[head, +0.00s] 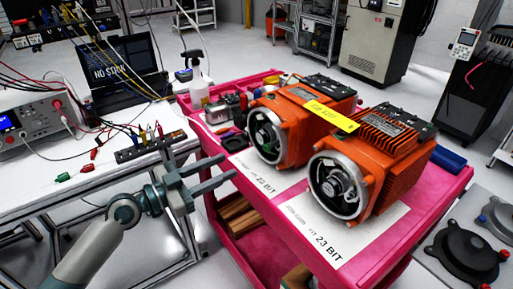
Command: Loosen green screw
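Two orange servo motors stand on paper sheets on a pink cart (355,262). The nearer motor (385,160) and the farther motor (300,120) both turn an open round silver end with an encoder inside toward the left front. The nearer encoder (338,186) and the farther encoder (266,136) are dark inside. My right gripper is not in view.
A white spray bottle (198,84) and small parts are at the cart's back left. A white workbench (105,185) with a laptop (120,68), a power supply (35,122) and cables stands left. A dark round device (466,252) is at the lower right.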

